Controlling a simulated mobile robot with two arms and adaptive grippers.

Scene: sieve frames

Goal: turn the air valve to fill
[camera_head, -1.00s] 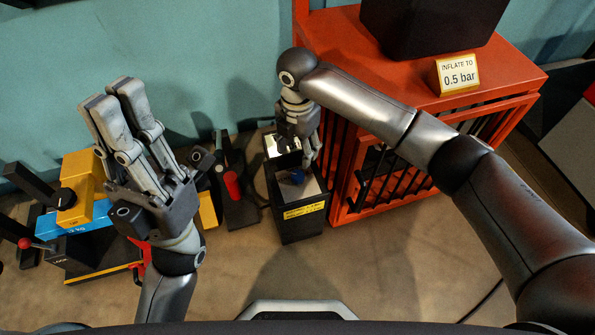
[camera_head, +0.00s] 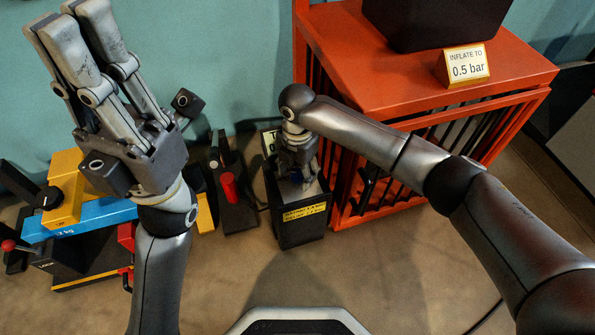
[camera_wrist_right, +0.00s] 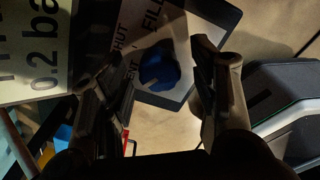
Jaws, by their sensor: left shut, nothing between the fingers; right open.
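The air valve's blue knob (camera_wrist_right: 158,68) sits on a pale plate (camera_wrist_right: 188,48) in the right wrist view. FILL is readable on the plate, with partly covered words that look like SHUT and VENT. My right gripper (camera_wrist_right: 157,58) is open, with one finger on each side of the knob; contact cannot be told. In the head view this gripper (camera_head: 299,166) points down over the black valve box (camera_head: 300,232), mostly hiding the knob. My left gripper (camera_head: 72,20) is shut and empty, raised at the left with fingers pointing up.
A red cage stand (camera_head: 425,75) with a sign (camera_head: 466,66) reading "INFLATE TO 0.5 bar" stands right of the box. A "0.2 bar" display (camera_wrist_right: 35,55) is beside the knob.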

